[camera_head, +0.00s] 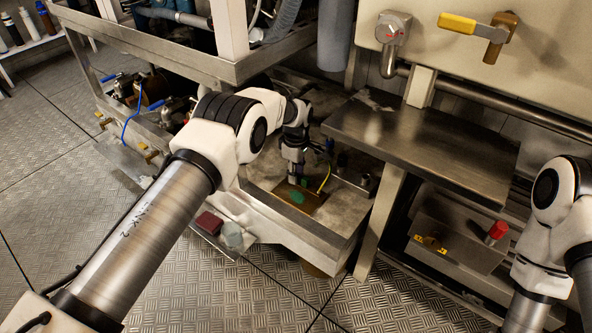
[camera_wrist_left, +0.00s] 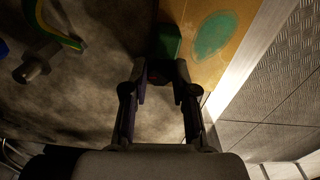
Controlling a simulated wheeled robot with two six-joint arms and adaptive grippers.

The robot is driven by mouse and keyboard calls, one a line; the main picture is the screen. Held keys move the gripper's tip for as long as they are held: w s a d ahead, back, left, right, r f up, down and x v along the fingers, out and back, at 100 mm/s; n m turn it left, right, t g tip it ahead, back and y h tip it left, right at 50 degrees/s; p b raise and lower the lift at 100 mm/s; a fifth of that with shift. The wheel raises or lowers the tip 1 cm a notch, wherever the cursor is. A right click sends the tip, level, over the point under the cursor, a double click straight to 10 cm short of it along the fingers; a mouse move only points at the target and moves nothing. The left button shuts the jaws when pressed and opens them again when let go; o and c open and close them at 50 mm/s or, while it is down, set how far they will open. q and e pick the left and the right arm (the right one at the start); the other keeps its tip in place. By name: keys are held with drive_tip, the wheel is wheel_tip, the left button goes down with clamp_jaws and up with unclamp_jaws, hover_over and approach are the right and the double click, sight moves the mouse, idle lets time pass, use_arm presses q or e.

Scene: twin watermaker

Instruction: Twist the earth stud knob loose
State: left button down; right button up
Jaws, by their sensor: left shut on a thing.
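The earth stud knob (camera_wrist_left: 168,42) shows in the left wrist view as a small dark green block at my fingertips, beside a brass-coloured plate (camera_wrist_left: 236,42). My left gripper (camera_wrist_left: 160,68) is shut on it, its two fingers standing apart on either side. Shadow hides the contact. In the head view my left gripper (camera_head: 293,176) points down over the low metal tray, close to the plate (camera_head: 316,206) with a green patch (camera_head: 297,197). A yellow-green cable (camera_head: 325,179) rises just right of the gripper. My right gripper is out of view; only its arm shows at the right.
A dark red block (camera_head: 209,222) and a pale green block (camera_head: 232,236) sit on a ledge at the tray's front. A steel shelf (camera_head: 420,140) overhangs to the right. A red-capped part (camera_head: 497,231) stands in a bin below. The chequered floor (camera_head: 60,130) is open at left.

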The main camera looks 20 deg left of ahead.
use_arm(q)
drive_tip(key=shift+n, duration=0.4)
drive_tip(key=c, duration=0.9)
unclamp_jaws()
wheel_tip(320, 180, up, 12)
drive_tip(key=shift+f, duration=0.1)
